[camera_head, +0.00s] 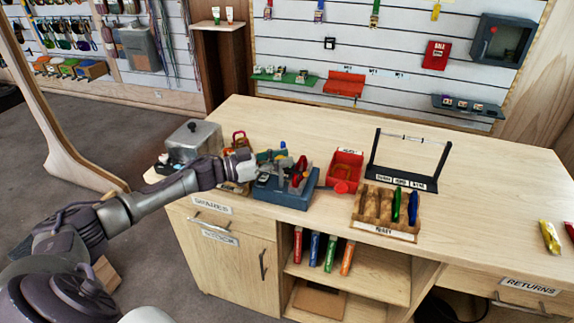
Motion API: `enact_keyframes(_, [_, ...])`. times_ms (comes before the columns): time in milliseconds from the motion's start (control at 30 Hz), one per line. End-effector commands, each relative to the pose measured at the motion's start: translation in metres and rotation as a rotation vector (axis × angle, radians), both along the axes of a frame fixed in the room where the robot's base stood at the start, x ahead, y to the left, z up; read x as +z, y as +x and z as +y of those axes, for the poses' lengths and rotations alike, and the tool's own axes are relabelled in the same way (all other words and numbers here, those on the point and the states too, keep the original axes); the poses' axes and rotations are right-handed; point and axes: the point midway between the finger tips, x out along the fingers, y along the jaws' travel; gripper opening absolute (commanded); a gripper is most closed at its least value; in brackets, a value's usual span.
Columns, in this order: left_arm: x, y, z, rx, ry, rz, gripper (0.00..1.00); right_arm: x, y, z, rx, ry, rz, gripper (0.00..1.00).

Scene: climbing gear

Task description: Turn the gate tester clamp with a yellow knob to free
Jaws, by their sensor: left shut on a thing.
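The gate tester (287,197) is a blue-grey block near the front edge of the wooden counter, with a red upright part (299,172) on top. A small green and yellow part (266,157), which looks like the clamp with its knob, sits at its back left. My left gripper (245,164) reaches in from the left and is shut at this part, level with the tester's left side. The fingers hide most of the contact, and the clamp's exact angle is too small to read. My right gripper is not in view.
A grey metal box (193,140) stands left behind my left arm. A red bin (346,168), a wooden rack (371,208) with green and blue pieces, and a black frame (408,160) stand to the right. The counter's right half (490,195) is mostly clear.

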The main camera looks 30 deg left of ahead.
Motion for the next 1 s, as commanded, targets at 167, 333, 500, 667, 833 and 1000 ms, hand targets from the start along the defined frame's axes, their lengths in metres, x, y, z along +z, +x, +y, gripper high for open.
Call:
enact_keyframes(167, [-0.003,0.002,0.002,-0.120,0.002,-0.007,0.00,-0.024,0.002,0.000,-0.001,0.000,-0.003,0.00])
enact_keyframes(333, [-0.002,0.002,0.001,-0.204,0.001,-0.005,0.00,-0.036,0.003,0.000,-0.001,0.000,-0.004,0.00])
enact_keyframes(500, [-0.001,0.001,0.000,-0.254,-0.001,-0.003,0.00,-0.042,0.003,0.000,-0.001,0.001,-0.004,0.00])
enact_keyframes(667, [0.000,0.001,0.000,-0.275,-0.001,-0.002,0.00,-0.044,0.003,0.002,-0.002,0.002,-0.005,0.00])
enact_keyframes(833, [0.000,0.000,-0.001,-0.280,-0.002,-0.001,0.00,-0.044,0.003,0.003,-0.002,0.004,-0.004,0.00])
enact_keyframes(1000, [0.000,0.000,-0.001,-0.279,-0.002,-0.001,0.00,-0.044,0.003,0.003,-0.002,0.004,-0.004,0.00])
